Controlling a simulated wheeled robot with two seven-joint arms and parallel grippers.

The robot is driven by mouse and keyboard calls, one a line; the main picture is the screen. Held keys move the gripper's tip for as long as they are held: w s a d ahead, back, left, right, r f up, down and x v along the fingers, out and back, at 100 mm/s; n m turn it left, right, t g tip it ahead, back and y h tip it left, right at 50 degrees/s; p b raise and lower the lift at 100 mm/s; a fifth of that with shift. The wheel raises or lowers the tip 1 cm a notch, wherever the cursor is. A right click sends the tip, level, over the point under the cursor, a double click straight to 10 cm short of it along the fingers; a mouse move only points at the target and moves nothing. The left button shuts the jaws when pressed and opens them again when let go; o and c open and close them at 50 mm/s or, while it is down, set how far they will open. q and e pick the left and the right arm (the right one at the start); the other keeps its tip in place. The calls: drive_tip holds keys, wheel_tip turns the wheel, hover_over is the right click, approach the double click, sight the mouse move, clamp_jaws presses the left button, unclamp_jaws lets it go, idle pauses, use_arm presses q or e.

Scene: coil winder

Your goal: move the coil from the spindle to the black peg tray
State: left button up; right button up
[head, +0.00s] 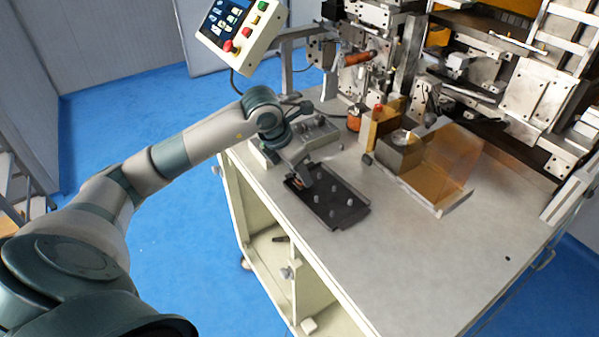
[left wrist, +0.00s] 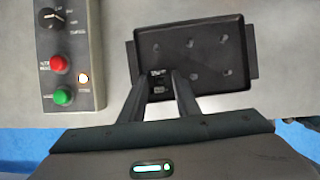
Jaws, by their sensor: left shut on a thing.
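The black peg tray (head: 350,221) lies on the table, with several short grey pegs standing in it. It also fills the upper middle of the left wrist view (left wrist: 205,85). My left gripper (head: 301,184) points down over the tray's left end. In the left wrist view its fingers (left wrist: 167,82) come together over the tray's near left part. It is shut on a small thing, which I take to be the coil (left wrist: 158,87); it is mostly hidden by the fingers. Whether it touches a peg, I cannot tell. A copper-coloured roll (head: 360,58) sits on the winder. My right gripper is not in view.
A control box (left wrist: 73,55) with a knob and red and green buttons stands just left of the tray. An amber clear guard (head: 445,160) and metal blocks stand to the right. The table front (head: 430,260) is clear. A button panel (head: 237,30) hangs at the back left.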

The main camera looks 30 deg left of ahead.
use_arm(q)
drive_tip(key=shift+f+b, duration=0.55)
drive_tip(key=shift+f, duration=0.05)
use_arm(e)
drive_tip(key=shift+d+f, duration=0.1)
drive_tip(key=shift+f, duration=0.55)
use_arm(q)
drive_tip(key=o, duration=1.1)
drive_tip(key=shift+r, duration=0.1)
drive_tip(key=b+v, duration=0.4)
drive_tip(key=v, duration=1.3)
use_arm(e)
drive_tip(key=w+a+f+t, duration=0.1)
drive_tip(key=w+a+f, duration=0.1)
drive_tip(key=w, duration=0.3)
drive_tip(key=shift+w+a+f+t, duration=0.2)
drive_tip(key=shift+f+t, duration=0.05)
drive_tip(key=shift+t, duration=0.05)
use_arm(q)
drive_tip(key=shift+s, duration=0.1)
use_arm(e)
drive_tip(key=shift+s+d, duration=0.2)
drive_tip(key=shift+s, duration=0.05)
